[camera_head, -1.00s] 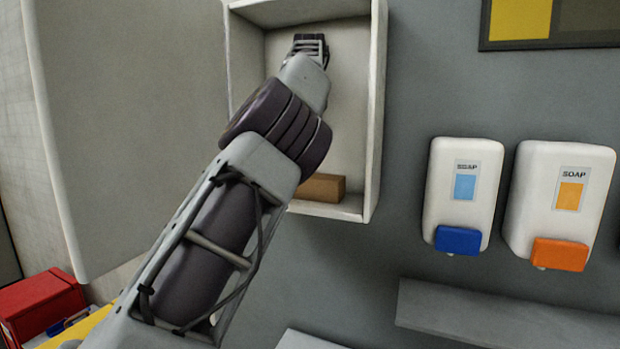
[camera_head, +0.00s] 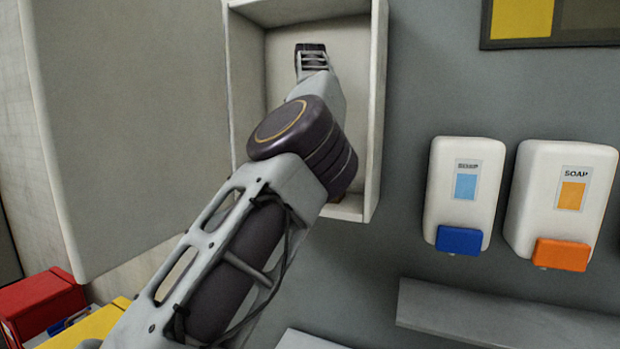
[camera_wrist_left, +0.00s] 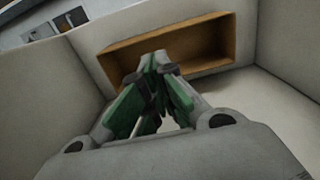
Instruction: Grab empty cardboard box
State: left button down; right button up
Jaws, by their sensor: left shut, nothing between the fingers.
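The empty cardboard box (camera_wrist_left: 205,43) lies inside a white wall cabinet (camera_head: 376,110), and its open side faces the left wrist camera. In the head view my left arm hides nearly all of it. My left gripper (camera_wrist_left: 155,62) is shut and empty, with its green-and-dark fingertips in front of the box's lower edge. I cannot tell whether they touch it. My left arm reaches up into the cabinet in the head view. My right gripper is not in view.
The cabinet door (camera_head: 130,120) stands open at the left. Blue (camera_head: 464,195) and orange (camera_head: 561,205) soap dispensers hang on the wall at the right. A grey shelf (camera_head: 500,318) is below them. A red box (camera_head: 42,302) stands at the lower left.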

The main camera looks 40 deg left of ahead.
pick_arm(q)
jog(key=shift+f, duration=0.15)
notch_tip(320, 180, down, 3)
jog(key=shift+r+b, duration=0.1)
jog(key=shift+b, duration=0.55)
jog(key=shift+f, duration=2.25)
jog(key=shift+s, duration=0.1)
